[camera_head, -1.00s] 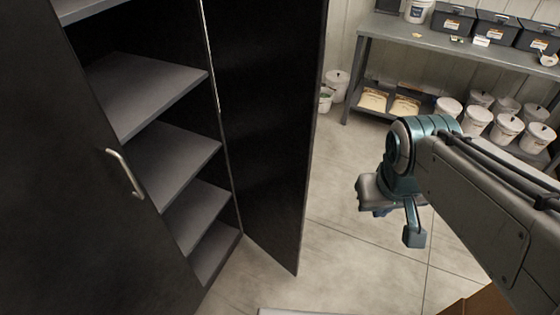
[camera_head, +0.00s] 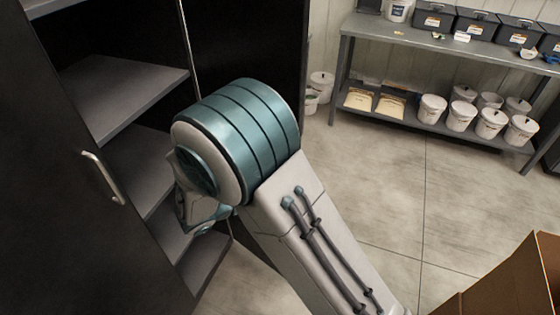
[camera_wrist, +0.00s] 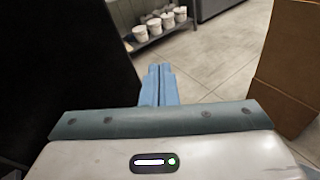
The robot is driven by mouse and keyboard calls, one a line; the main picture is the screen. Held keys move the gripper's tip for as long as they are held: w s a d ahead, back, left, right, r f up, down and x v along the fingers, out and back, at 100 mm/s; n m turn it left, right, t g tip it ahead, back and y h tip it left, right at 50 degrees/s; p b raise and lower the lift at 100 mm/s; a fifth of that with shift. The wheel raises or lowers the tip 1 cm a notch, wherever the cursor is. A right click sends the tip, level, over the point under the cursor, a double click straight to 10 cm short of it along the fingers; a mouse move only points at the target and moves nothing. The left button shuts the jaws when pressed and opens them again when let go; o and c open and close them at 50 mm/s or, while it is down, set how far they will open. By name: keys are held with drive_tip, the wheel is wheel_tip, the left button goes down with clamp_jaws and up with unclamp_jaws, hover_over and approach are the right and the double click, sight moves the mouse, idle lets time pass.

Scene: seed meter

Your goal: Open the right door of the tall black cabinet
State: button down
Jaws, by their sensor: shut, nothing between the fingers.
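The tall black cabinet (camera_head: 60,130) fills the left of the head view. Its right door (camera_head: 245,40) stands swung open, showing grey shelves (camera_head: 125,85); my arm hides its lower part. The left door, with a silver bar handle (camera_head: 103,178), looks closed. My wrist is in front of the opening, overlapping the shelves and right door in the picture; I cannot tell whether it touches the door. In the wrist view my gripper's blue fingers (camera_wrist: 158,72) are shut together and empty. A large dark panel, likely a cabinet door, is at left there.
A grey shelving unit (camera_head: 350,45) at the back holds white buckets (camera_head: 461,116) and dark bins. A brown cardboard box (camera_head: 525,275) stands at lower right, also in the wrist view (camera_wrist: 285,95). Concrete floor (camera_head: 385,190) is clear between.

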drive_tip(key=a+f+n+t+y, duration=0.25)
drive_tip(key=a+n+t, duration=0.2)
drive_tip(key=a, duration=0.25)
drive_tip(key=p+x, duration=0.4)
drive_tip(key=x, duration=0.9)
drive_tip(key=shift+w+d+h, duration=0.2)
drive_tip(key=shift+d+h, duration=0.15)
drive_tip(key=shift+h, duration=0.1)
drive_tip(key=shift+f, duration=0.15)
